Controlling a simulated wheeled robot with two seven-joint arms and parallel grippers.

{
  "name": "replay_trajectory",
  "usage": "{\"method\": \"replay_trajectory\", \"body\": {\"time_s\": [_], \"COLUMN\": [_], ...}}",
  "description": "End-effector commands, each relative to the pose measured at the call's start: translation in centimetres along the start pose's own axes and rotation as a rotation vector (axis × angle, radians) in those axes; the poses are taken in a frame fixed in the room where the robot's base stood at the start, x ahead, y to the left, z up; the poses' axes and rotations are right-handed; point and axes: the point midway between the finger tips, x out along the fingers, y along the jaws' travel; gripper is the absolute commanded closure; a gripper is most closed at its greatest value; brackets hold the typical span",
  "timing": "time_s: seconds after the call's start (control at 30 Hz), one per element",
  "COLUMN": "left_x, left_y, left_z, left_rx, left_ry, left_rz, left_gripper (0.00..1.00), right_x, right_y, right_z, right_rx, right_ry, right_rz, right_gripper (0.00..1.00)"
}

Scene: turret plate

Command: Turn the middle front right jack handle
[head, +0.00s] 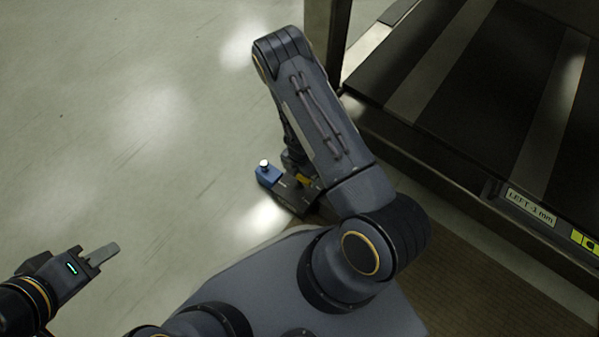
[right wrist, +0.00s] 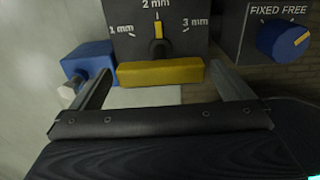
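The jack is a dark box (right wrist: 190,48) with a scale marked 1, 2 and 3 mm and a small yellow pointer (right wrist: 158,29) at 2 mm. A yellow bar-shaped handle (right wrist: 160,74) sticks out below the scale, level in the picture. My right gripper (right wrist: 162,82) is open, its two fingers apart on either side of the bar; contact cannot be told. In the head view my right arm partly hides the jack (head: 292,197), and a bit of yellow (head: 304,180) shows. My left gripper (head: 103,254) is far from it at lower left, seen side-on.
A blue block (right wrist: 88,65) with a white knob (right wrist: 68,92) is left of the jack. A blue knob (right wrist: 284,42) marked FIXED FREE is at right, its yellow line toward FREE. A dark platform (head: 440,150) with a "LEFT -1 mm" label (head: 531,207) stands right. Floor at left is clear.

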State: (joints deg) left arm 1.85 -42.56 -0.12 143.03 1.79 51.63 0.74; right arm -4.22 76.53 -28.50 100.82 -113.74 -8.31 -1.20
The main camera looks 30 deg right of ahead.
Motion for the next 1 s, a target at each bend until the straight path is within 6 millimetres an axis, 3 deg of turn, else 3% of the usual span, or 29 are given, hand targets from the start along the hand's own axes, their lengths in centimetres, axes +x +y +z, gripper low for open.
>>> {"method": "replay_trajectory", "body": {"time_s": [0.03,0.3,0.67,1.0], "left_x": [0.0,0.0,-1.2,-4.3], "left_y": [0.0,0.0,0.5,2.0], "left_z": [0.0,0.0,-0.6,-2.2], "left_rx": [0.0,0.0,0.0,0.0], "left_ry": [0.0,0.0,0.0,0.0], "left_rz": [0.0,0.0,0.0,0.0], "left_gripper": [0.64,0.64,0.64,0.64], "right_x": [0.0,0.0,-0.3,-0.5], "right_y": [0.0,0.0,-0.1,-0.1], "right_z": [0.0,0.0,-0.1,-0.1], "right_rx": [0.0,0.0,0.073,0.335], "right_ry": [0.0,0.0,0.001,0.001], "right_rz": [0.0,0.0,-0.001,-0.003], "right_gripper": [0.07,0.39,0.39,0.39]}}
